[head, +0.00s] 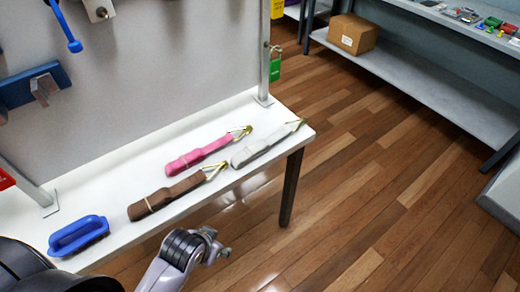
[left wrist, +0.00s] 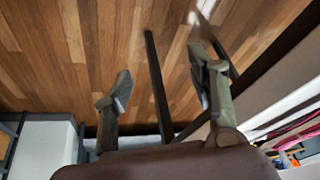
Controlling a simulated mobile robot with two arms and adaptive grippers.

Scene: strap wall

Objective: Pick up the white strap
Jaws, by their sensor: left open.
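The white strap (head: 265,145) lies on the white bench near its right end, its metal hook pointing to the far right. A pink strap (head: 205,150) lies to its left, and a brown strap (head: 175,194) lies nearer the front edge. My left gripper is open and empty in the left wrist view (left wrist: 160,82), with the floor and a dark bench leg behind its fingers. In the head view, my arm rises from the bottom in front of the bench, apart from the straps. My right gripper is not in view.
The white bench (head: 95,192) also holds a blue-handled brush (head: 78,235). A grey panel (head: 150,70) stands behind the straps. A dark leg (head: 291,186) supports the bench's right end. Open wooden floor lies to the right, before a shelf with a cardboard box (head: 352,34).

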